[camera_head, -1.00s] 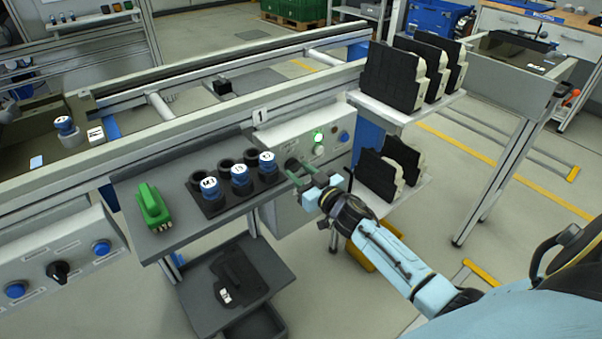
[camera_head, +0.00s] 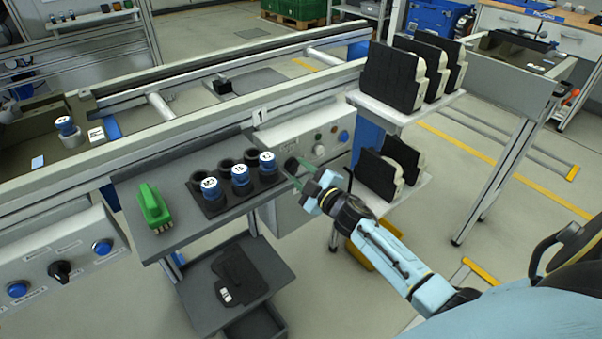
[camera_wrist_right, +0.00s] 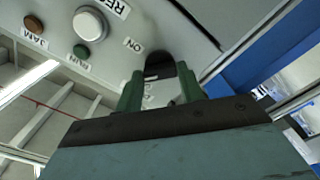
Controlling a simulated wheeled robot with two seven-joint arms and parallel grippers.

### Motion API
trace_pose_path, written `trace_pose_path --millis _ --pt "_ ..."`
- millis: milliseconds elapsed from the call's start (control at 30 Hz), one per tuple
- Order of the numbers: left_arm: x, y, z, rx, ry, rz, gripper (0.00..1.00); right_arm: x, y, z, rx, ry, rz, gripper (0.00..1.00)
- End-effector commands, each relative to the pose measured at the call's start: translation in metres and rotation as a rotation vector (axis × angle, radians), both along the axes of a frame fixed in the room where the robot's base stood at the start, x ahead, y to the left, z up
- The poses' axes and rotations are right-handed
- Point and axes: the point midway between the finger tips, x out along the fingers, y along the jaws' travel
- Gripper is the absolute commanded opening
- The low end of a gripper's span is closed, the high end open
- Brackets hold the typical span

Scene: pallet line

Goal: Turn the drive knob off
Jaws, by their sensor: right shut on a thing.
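The black drive knob (camera_head: 291,165) sits on the left of the grey control panel (camera_head: 285,135) under the sign "1". In the right wrist view the knob (camera_wrist_right: 160,67) is between the two green fingers, near an "ON" label. My right gripper (camera_head: 301,173) is shut on the knob, partly hiding it. The green RUN lamp (camera_wrist_right: 80,50) looks unlit, and so does the brown JAM lamp (camera_wrist_right: 33,24). The knob's pointer is hard to make out. My left gripper is not in view.
A grey shelf (camera_head: 160,240) left of the panel holds a green part (camera_head: 153,206) and a black holder with blue-capped pieces (camera_head: 240,174). Black-and-cream parts (camera_head: 393,77) stand on racks at right. Another panel with a black knob (camera_head: 59,271) is at lower left.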

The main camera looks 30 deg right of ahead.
Motion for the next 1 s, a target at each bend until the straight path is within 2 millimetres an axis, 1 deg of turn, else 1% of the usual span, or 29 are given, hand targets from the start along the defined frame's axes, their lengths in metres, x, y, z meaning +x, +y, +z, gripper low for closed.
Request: trace_pose_path --millis 233,600,800,1000 --pt "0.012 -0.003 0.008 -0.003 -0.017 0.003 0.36 0.000 0.000 -0.001 -0.236 -0.017 0.000 0.15" --pt "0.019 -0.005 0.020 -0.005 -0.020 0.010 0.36 0.000 0.000 -0.001 -0.537 -0.041 0.001 0.15" --pt "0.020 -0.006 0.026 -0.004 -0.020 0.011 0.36 0.000 0.000 -0.001 -0.640 -0.049 0.000 0.15" --pt "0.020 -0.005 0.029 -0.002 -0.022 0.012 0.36 0.000 0.000 -0.001 -0.696 -0.053 0.000 0.15"
